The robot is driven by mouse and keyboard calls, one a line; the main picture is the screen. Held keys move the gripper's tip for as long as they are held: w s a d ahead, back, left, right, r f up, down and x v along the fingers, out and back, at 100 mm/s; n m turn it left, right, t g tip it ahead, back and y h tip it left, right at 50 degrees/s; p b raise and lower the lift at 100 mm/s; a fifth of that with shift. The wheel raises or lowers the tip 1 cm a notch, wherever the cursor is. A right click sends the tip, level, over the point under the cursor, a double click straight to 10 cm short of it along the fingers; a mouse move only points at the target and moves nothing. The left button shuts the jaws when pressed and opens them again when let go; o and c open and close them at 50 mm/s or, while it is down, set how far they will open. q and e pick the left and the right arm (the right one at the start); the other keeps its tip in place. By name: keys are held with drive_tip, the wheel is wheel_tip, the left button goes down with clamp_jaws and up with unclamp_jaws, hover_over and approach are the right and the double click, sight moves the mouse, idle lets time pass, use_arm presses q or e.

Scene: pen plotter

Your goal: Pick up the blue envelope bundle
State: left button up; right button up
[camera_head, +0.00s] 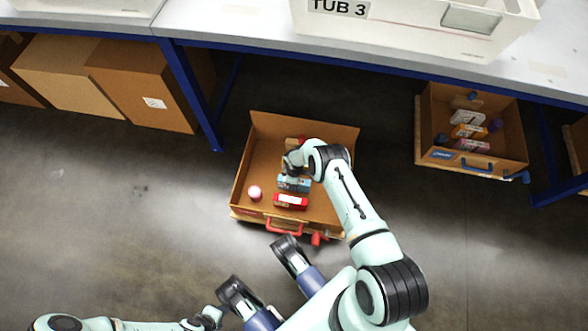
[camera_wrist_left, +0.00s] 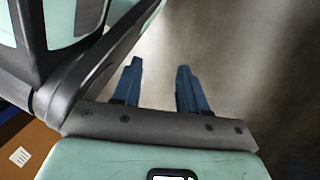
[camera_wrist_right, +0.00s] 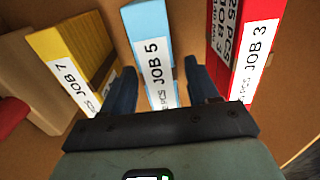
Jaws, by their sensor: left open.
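The blue envelope bundle (camera_head: 294,183), labelled JOB 5, stands in an open cardboard drawer box on the floor. In the right wrist view the blue bundle (camera_wrist_right: 148,45) lies between the fingers of my right gripper (camera_wrist_right: 162,82). The fingers are apart, with a visible gap at the right finger; the left finger is close to the bundle's left side. In the head view my right gripper (camera_head: 291,170) reaches down over the bundle and hides part of it. My left gripper (camera_wrist_left: 160,80) is open and empty over bare floor.
A yellow bundle (camera_wrist_right: 75,55), JOB 7, and a red bundle (camera_wrist_right: 243,55), JOB 3, flank the blue one. The cardboard box (camera_head: 245,160) also holds a pink ball (camera_head: 255,192). A second box (camera_head: 435,110) stands at right, under the table (camera_head: 230,20).

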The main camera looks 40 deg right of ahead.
drive_tip(key=c, duration=0.9)
